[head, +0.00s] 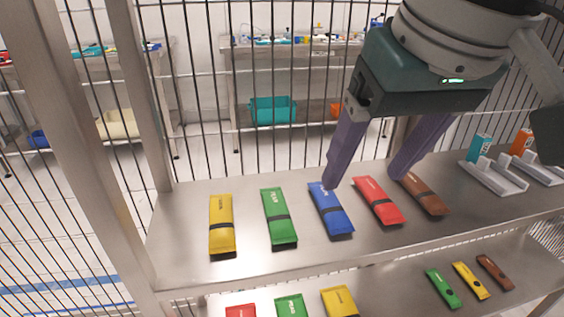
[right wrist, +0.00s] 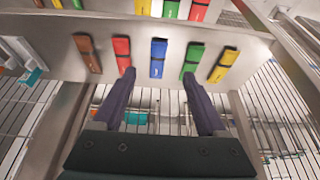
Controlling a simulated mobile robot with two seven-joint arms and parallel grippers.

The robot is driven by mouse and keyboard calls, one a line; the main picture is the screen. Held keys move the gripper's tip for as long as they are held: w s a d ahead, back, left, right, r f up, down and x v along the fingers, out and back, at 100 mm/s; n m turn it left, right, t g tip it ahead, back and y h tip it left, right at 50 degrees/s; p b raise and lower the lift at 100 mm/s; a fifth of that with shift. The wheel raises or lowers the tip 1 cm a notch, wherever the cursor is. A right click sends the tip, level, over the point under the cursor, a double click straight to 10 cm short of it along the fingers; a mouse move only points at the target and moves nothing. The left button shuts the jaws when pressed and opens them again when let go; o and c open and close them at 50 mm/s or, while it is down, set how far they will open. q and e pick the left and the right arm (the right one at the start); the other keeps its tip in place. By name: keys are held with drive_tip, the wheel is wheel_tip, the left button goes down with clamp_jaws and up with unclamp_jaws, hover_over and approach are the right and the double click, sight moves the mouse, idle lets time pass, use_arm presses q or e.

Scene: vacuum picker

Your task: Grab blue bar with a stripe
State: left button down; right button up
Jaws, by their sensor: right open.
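The blue bar (head: 331,209) with a dark stripe lies flat on the upper metal shelf, between a green bar (head: 279,216) and a red bar (head: 378,201). It also shows in the right wrist view (right wrist: 158,59), ahead of and between the fingers. My right gripper (head: 364,180) is open and empty above the back of the shelf. In the head view its left finger overlaps the far end of the blue bar, and its right finger is near the brown bar (head: 424,194). The left gripper is not in view.
A yellow bar (head: 221,224) lies at the left of the upper shelf. White holders (head: 493,176) with small boxes stand at the right. The lower shelf (head: 395,290) holds several more bars. A wire mesh stands behind, and metal posts (head: 85,130) stand at the left.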

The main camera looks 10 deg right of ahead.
approach(340, 220)
drive_tip(key=shift+b+x, duration=0.45)
drive_tip(key=shift+x, duration=0.65)
drive_tip(key=b+x, duration=0.1)
drive_tip(key=x, duration=0.5)
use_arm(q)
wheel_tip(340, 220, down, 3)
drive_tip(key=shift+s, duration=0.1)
use_arm(e)
drive_tip(key=shift+r, duration=0.1)
drive_tip(key=shift+c, duration=0.2)
clamp_jaws()
